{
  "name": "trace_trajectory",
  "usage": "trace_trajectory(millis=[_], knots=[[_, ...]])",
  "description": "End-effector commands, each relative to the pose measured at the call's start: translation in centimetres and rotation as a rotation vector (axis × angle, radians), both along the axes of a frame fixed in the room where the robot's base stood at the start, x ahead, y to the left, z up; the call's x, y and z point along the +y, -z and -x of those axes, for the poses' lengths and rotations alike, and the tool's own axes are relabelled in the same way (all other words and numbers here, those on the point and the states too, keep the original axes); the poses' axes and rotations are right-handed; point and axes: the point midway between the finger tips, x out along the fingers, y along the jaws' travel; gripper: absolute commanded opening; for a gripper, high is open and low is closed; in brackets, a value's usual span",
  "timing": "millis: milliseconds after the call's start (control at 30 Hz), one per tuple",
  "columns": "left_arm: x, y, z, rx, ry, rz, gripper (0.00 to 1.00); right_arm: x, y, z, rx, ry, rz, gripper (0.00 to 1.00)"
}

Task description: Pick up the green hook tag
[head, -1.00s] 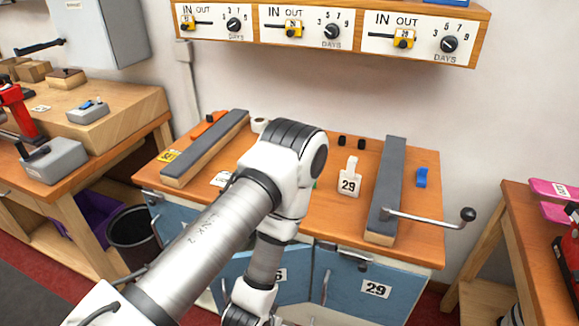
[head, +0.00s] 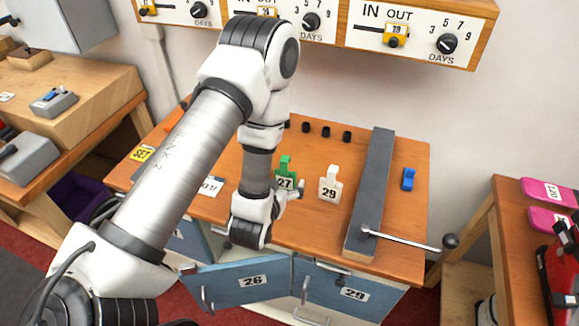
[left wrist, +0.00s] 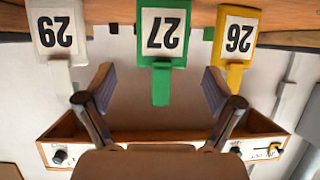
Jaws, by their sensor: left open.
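The green hook tag (head: 285,174), numbered 27, stands upright on the wooden bench between other tags. In the left wrist view the green tag (left wrist: 160,55) appears upside down, centred between my fingers. My left gripper (left wrist: 159,84) is open and empty, its two fingers spread to either side of the tag's hook end, with no contact visible. In the head view my left gripper (head: 293,192) is small beside the tag and partly hidden by my wrist. My right gripper is not in view.
A white tag 29 (head: 331,184) stands right of the green one; a yellow tag 26 (left wrist: 237,42) shows on its other side in the wrist view. A long grey-topped bar (head: 371,185) with a crank lies to the right. Blue cabinet doors (head: 240,281) are below.

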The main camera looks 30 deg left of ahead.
Motion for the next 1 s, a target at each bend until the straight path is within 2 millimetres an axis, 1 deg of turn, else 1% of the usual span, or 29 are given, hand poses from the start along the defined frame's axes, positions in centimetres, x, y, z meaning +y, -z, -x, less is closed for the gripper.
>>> trace_trajectory(millis=[167, 200, 300, 400, 567, 667, 700, 733, 1000], knots=[[0.8, 0.7, -2.2, 0.001, -0.002, 0.000, 0.92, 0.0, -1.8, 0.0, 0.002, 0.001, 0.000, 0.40], [1.0, 1.0, -2.9, 0.001, -0.001, 0.000, 0.92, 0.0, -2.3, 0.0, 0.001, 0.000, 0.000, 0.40], [1.4, 2.0, -4.4, 0.000, -0.001, 0.000, 0.92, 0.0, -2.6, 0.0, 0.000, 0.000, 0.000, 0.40], [1.6, 2.5, -5.0, 0.004, 0.000, -0.001, 0.92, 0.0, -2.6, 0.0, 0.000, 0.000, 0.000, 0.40], [1.6, 2.6, -5.0, 0.004, 0.000, -0.001, 0.92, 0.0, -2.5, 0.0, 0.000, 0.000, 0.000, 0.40], [1.6, 2.6, -5.0, 0.004, 0.000, -0.001, 0.60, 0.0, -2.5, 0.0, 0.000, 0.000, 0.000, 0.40], [1.6, 2.6, -5.0, 0.004, 0.000, -0.001, 0.46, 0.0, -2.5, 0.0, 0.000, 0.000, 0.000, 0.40], [1.6, 2.6, -5.0, 0.003, -0.001, 0.000, 0.35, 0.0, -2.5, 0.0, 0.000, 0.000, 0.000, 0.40], [1.6, 2.6, -4.9, 0.005, 0.001, 0.000, 0.34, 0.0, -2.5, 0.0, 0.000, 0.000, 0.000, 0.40]])
